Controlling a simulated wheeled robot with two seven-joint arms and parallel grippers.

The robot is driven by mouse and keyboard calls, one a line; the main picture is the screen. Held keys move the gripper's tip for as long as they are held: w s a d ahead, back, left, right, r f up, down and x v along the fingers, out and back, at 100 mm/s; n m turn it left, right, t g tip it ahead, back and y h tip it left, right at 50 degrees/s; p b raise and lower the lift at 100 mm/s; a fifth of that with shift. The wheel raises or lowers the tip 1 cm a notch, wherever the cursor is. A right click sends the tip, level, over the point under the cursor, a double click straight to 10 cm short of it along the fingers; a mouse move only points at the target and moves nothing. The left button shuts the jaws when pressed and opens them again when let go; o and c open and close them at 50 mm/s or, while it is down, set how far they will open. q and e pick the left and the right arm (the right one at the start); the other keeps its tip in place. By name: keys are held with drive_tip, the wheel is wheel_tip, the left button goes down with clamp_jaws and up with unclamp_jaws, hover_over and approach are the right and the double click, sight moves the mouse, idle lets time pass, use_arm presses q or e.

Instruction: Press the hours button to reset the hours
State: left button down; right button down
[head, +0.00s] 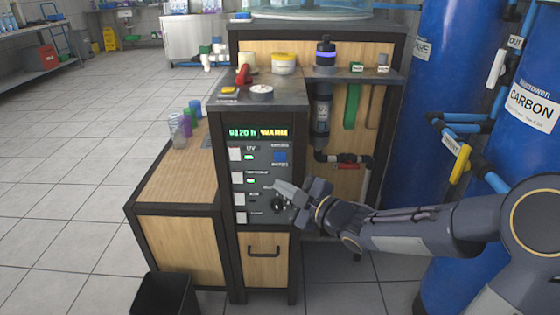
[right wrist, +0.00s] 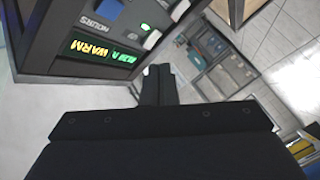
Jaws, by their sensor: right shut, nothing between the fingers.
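The control panel (head: 264,205) is on the front of the rack cabinet. A blue button (head: 280,157) sits below the display at the right; in the right wrist view the blue button (right wrist: 109,8) shows at the top beside the label HOURS, upside down. My right gripper (head: 276,186) is shut and empty in front of the panel, lower than the blue button. Its closed fingers (right wrist: 158,72) point toward the panel side; contact cannot be told. My left gripper is not in view.
White switches (head: 236,177) run down the panel's left side, and a black knob (head: 278,203) is partly behind my right gripper. Blue tanks (head: 480,60) stand at the right. A black bin (head: 165,295) is on the floor.

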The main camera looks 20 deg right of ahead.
drive_tip(key=p, duration=0.3)
approach(274, 158)
drive_tip(key=shift+s+a+x, duration=0.1)
drive_tip(key=shift+a+x, duration=0.05)
drive_tip(key=shift+x, duration=0.7)
drive_tip(key=shift+s+a+x, duration=0.1)
drive_tip(key=shift+a+x, duration=0.05)
drive_tip(key=shift+x, duration=0.65)
drive_tip(key=shift+s+a+x, duration=0.1)
drive_tip(key=shift+a+x, duration=0.05)
drive_tip(key=shift+x, duration=0.7)
drive_tip(key=shift+w+f, duration=0.1)
drive_tip(key=shift+w+d, duration=0.1)
drive_tip(key=shift+w, duration=0.2)
drive_tip(key=shift+w+d, duration=0.1)
drive_tip(key=shift+w, duration=0.3)
drive_tip(key=shift+s, duration=0.1)
idle(0.5)
drive_tip(key=shift+s+a+b, duration=0.2)
drive_tip(key=shift+s+b, duration=0.2)
drive_tip(key=shift+s, duration=0.3)
